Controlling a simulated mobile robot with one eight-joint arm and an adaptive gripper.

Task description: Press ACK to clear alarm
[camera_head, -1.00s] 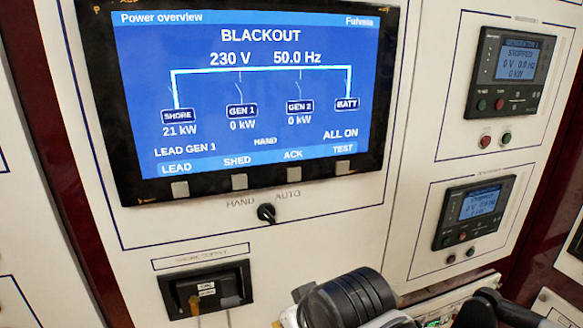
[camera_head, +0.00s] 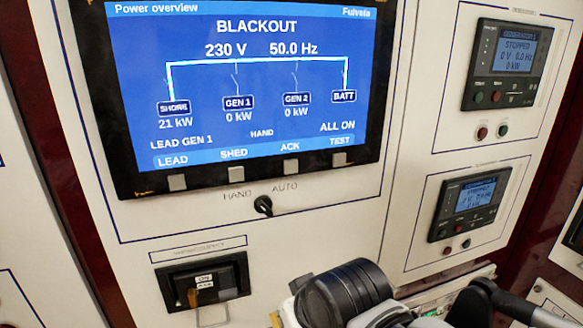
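The power overview screen (camera_head: 240,128) is lit blue and reads BLACKOUT, 230 V, 50.0 Hz. Its bottom row has the labels LEAD, SHED, ACK (camera_head: 290,146) and TEST. A small grey square key sits in the black bezel under each label. The ACK key (camera_head: 287,167) is third from the left, and nothing touches or covers it. Part of my arm, with a black ribbed cylinder, shows at the bottom right of centre, below the screen and apart from it. My gripper's fingers are not visible, so their opening does not show.
A HAND/AUTO knob (camera_head: 263,206) sits below the screen. A shore supply breaker (camera_head: 236,281) with an orange-brown lever is at lower left. Two generator controllers, upper (camera_head: 507,65) and lower (camera_head: 470,204), are at right, both reading STOPPED. The panel between screen and arm is clear.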

